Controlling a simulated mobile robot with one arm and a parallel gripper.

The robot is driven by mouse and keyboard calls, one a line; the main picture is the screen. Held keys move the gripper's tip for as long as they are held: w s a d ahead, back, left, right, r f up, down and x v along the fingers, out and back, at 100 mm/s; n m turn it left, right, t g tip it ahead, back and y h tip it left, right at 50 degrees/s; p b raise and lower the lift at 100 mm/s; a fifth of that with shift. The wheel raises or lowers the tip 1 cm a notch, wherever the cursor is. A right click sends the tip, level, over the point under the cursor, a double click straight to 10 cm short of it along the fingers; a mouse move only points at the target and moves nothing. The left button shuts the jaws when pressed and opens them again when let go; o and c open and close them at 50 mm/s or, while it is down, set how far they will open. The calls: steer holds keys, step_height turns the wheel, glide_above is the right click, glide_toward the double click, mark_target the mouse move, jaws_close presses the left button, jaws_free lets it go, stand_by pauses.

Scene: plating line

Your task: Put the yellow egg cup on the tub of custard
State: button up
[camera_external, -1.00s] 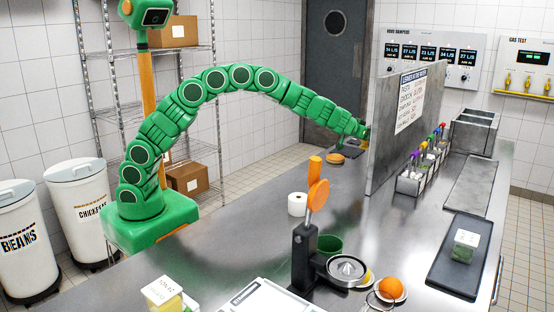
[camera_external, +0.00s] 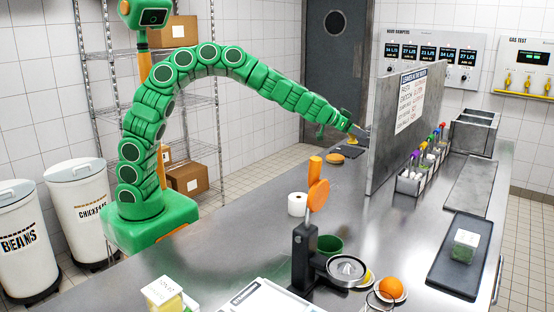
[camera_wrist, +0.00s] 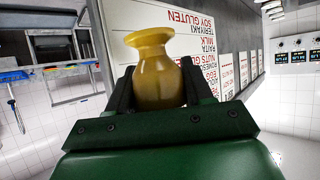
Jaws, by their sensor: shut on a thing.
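The yellow egg cup (camera_wrist: 157,78) is between the two fingers of my gripper (camera_wrist: 158,92) in the wrist view. My gripper is shut on it. In the external view my gripper (camera_external: 359,133) is above the far part of the counter, beside the left face of the grey partition, with a small yellow bit of the egg cup (camera_external: 352,141) showing. A clear tub with a white lid and pale yellow contents (camera_external: 164,296) stands at the near left counter edge. Another lidded tub, greenish (camera_external: 465,246), stands on a dark tray at right. I cannot read either lid surely.
The upright partition (camera_external: 385,140) divides the counter. A citrus press (camera_external: 305,255), a green bowl (camera_external: 329,245), a white roll (camera_external: 297,204) and an orange (camera_external: 390,287) stand nearer. An orange-brown round thing (camera_external: 337,158) lies below my gripper. The left middle counter is clear.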

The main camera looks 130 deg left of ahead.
steer(key=shift+w+d+r, duration=0.15)
steer(key=shift+d+r, duration=0.05)
steer(key=shift+d, duration=0.55)
steer(key=w+d+r+m+t+h, duration=0.2)
steer(key=w+d+r, duration=0.35)
steer(key=d, duration=0.45)
steer(key=w+d+r+m+t+h, duration=0.1)
steer(key=w+d+r+m+h, duration=0.1)
steer(key=w+d+r, duration=0.6)
steer(key=d+r+m+h, duration=0.3)
steer(key=d+m, duration=0.1)
steer(key=d, duration=2.2)
steer(key=s+d+r+m+t+h, duration=0.1)
steer(key=s+d+m+h, duration=0.1)
steer(key=d, duration=1.1)
steer(key=s+d+f+m+g+h, duration=0.4)
steer(key=s+d+f+m+h, duration=0.55)
steer(key=s+d, duration=0.25)
steer(key=s+d+f+m+g+h, duration=0.3)
steer(key=s+d+m+g, duration=0.6)
steer(key=s, duration=0.4)
glide_above(154, 292)
steer(key=s, duration=0.1)
steer(key=f, duration=0.8)
steer(key=shift+s+a+f, duration=0.1)
steer(key=shift+a+f, duration=0.2)
steer(key=shift+w+d+f, duration=0.25)
steer(key=shift+w+f, duration=0.35)
steer(key=shift+f, duration=1.65)
